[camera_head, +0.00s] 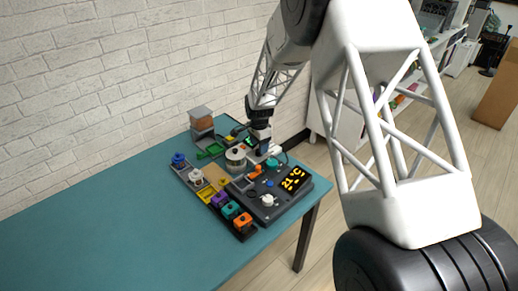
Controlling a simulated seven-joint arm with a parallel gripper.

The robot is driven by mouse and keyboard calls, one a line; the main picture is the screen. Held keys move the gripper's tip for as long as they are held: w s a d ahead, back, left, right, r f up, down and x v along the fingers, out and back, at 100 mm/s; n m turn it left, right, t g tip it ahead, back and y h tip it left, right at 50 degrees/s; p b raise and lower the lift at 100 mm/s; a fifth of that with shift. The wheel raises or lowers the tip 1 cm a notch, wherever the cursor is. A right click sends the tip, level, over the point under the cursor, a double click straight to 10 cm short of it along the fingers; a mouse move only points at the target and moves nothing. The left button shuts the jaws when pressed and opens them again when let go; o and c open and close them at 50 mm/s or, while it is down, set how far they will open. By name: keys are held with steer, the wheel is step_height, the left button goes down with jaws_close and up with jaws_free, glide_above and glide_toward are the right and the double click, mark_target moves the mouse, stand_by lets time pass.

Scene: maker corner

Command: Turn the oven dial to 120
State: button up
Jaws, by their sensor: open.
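A dark grey control panel (256,211) lies on the table near its right end. Its lit display (294,180) shows yellow characters that look like 21°C. A white dial (268,200) sits on the panel, left of and below the display. I cannot read any scale marks around it. My gripper (264,155) points down over the far part of the panel, beyond the display and apart from the white dial. It is open, and the small view does not show its fingertips clearly. A round whitish part (236,158) stands just left of the gripper.
A rack (188,174) with several coloured knobs, including purple, teal and orange ones, runs along the panel's left side. A grey and brown block stack (201,121) and a green piece (211,151) are behind. The teal table (110,235) is clear on the left.

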steer(key=shift+r, duration=2.6)
steer(key=shift+r, duration=0.1)
steer(key=shift+s+d+r, duration=0.1)
steer(key=shift+s+r, duration=0.05)
steer(key=s+d+r+n+t, duration=0.1)
steer(key=s+d+r+n, duration=0.2)
steer(key=s+d+r, duration=0.55)
steer(key=s+d+r+n, duration=0.2)
steer(key=s+d+r, duration=0.3)
steer(key=s+r, duration=0.65)
steer(key=s+d+r+n, duration=0.1)
steer(key=s+d+n, duration=0.1)
steer(key=s, duration=0.8)
steer(key=s+d+r+n+t, duration=0.1)
steer(key=s+d+n, duration=0.1)
steer(key=s, duration=0.8)
steer(key=s+d+r+n, duration=0.1)
steer(key=s+d, duration=0.3)
steer(key=s, duration=0.6)
steer(key=shift+r+n+t, duration=0.25)
steer(key=shift+n+t, duration=0.05)
steer(key=shift+n, duration=0.1)
